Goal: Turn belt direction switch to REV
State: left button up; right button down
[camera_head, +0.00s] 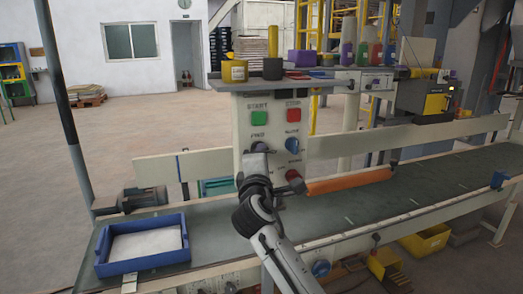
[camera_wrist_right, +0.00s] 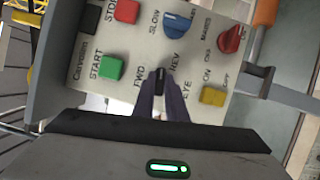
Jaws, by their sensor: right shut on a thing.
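The control panel (camera_head: 243,115) stands behind the conveyor belt, and its face fills much of the right wrist view (camera_wrist_right: 135,50). The belt direction switch (camera_wrist_right: 159,80) is a small black knob between the FWD and REV labels. My right gripper (camera_wrist_right: 160,90) is shut on this knob, one finger on each side. The fingers hide most of it, so I cannot tell which label it points to. In the head view my right gripper (camera_head: 257,160) covers the panel's lower left. My left gripper is not in view.
Close to the switch are a green START button (camera_wrist_right: 112,67), a red STOP button (camera_wrist_right: 127,11), a blue speed knob (camera_wrist_right: 178,24), a red mains knob (camera_wrist_right: 230,39) and a yellow button (camera_wrist_right: 213,96). A blue tray (camera_head: 145,262) sits on the belt (camera_head: 340,215).

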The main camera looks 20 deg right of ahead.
jog(key=shift+m+g+p, duration=0.3)
jog(key=shift+m+p, duration=0.15)
jog(key=shift+m, duration=0.25)
jog(key=c, duration=1.8)
grip_release()
jog(key=shift+s, duration=0.15)
jog(key=v, duration=1)
